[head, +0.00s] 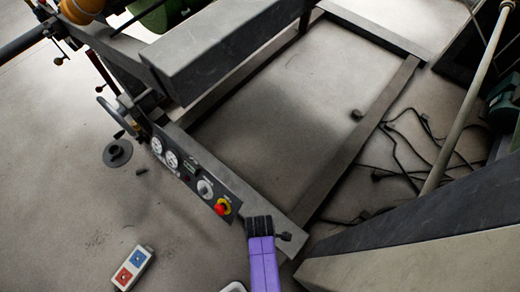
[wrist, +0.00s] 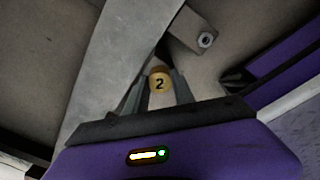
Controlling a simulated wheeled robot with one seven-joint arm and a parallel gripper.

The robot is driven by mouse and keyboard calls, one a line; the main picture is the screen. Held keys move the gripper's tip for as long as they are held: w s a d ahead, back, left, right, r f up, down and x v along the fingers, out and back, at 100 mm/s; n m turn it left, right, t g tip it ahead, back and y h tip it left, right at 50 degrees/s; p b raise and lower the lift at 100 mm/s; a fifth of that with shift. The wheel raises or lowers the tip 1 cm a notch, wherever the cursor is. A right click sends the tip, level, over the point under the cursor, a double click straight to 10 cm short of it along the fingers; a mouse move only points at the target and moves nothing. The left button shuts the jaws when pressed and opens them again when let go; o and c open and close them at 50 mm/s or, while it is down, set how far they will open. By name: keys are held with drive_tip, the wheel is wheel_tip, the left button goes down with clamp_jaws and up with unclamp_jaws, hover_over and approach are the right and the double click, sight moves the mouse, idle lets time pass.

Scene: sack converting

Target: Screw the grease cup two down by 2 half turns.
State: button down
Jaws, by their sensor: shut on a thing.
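Grease cup two (wrist: 159,82) is a small yellow-orange cap marked with a black "2" in the wrist view. It sits between the two grey fingers of my gripper (wrist: 160,76), which are shut on it. Its lower part is hidden by the gripper body. In the head view my purple arm comes up from the bottom edge, and the dark gripper end (head: 259,225) is at the corner of the machine frame. The cup cannot be made out there.
A grey frame beam (wrist: 112,62) runs close beside the fingers, and a block with a bolt (wrist: 204,40) stands just beyond. A control panel (head: 190,175) with a red emergency button (head: 222,207) is left of my gripper. Cables (head: 405,150) lie on the floor at right.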

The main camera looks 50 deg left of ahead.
drive_tip(key=m+p, duration=0.1)
drive_tip(key=m, duration=0.5)
drive_tip(key=shift+m, duration=0.3)
drive_tip(key=m, duration=0.3)
drive_tip(key=shift+m, duration=0.3)
drive_tip(key=m, duration=0.3)
drive_tip(key=shift+m, duration=0.3)
drive_tip(key=m, duration=1.3)
drive_tip(key=shift+m, duration=0.3)
drive_tip(key=m, duration=1.2)
drive_tip(key=shift+m, duration=1.8)
